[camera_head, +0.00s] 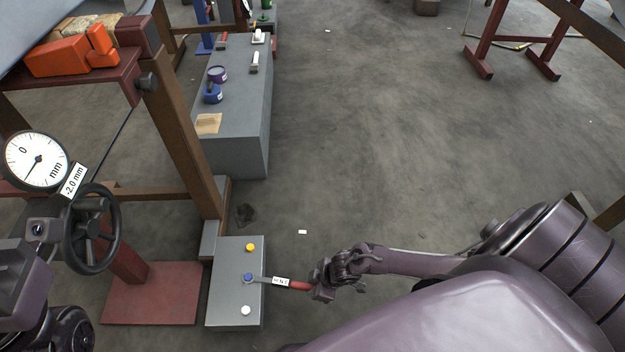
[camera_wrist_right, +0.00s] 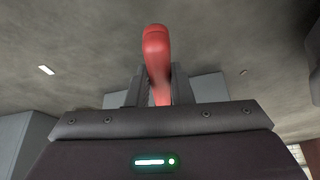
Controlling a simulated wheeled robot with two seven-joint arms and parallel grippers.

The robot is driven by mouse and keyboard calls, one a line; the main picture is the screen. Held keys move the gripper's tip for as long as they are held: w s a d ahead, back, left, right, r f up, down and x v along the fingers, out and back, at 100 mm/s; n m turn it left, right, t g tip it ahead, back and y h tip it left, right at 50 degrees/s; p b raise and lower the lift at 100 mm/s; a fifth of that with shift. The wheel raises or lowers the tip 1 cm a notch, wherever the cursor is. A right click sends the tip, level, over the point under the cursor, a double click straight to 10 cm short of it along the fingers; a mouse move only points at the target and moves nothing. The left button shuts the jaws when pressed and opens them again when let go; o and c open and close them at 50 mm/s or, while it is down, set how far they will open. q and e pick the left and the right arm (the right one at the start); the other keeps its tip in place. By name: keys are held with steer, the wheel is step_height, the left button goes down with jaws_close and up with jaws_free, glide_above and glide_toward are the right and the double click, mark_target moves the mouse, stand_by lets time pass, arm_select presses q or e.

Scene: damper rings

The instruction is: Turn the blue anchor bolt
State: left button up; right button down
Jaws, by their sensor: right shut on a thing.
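The blue anchor bolt (camera_head: 247,278) sits on a grey block (camera_head: 222,312) at the lower left of the head view, between a yellow bolt (camera_head: 250,247) and a white bolt (camera_head: 245,311). A wrench (camera_head: 272,281) with a labelled shank reaches from the blue bolt to the right. Its head appears to be at the bolt; how it is seated is too small to tell. My right gripper (camera_head: 318,287) is shut on the wrench's red handle (camera_head: 299,286), which also shows between the fingers in the right wrist view (camera_wrist_right: 156,55). My left gripper cannot be made out.
A dial gauge (camera_head: 34,161) and a black handwheel (camera_head: 91,229) stand at the left, beside a brown post (camera_head: 180,120). A grey bench (camera_head: 238,140) with small items stands farther back. The floor (camera_head: 400,150) in the middle is mostly clear.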

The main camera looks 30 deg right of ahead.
steer(key=shift+w+d+r, duration=0.1)
steer(key=shift+w+r, duration=0.1)
steer(key=shift+w, duration=0.1)
steer(key=w+d+n+g+b, duration=0.1)
steer(key=w+d+n+b, duration=0.2)
steer(key=w+b, duration=0.1)
steer(key=shift+w+d+y, duration=0.25)
steer(key=shift+w+y, duration=0.15)
steer(key=shift+w, duration=0.1)
steer(key=w+n+b, duration=0.1)
steer(key=b, duration=0.1)
steer(key=w+d+n+g+b, duration=0.1)
steer(key=w+b, duration=0.1)
steer(key=b, duration=0.1)
steer(key=w+n+b, duration=0.1)
steer(key=w+b, duration=0.1)
steer(key=b, duration=0.1)
steer(key=shift+w+d+n+y, duration=0.25)
steer(key=shift+d+n+y, duration=0.05)
steer(key=shift+n, duration=0.1)
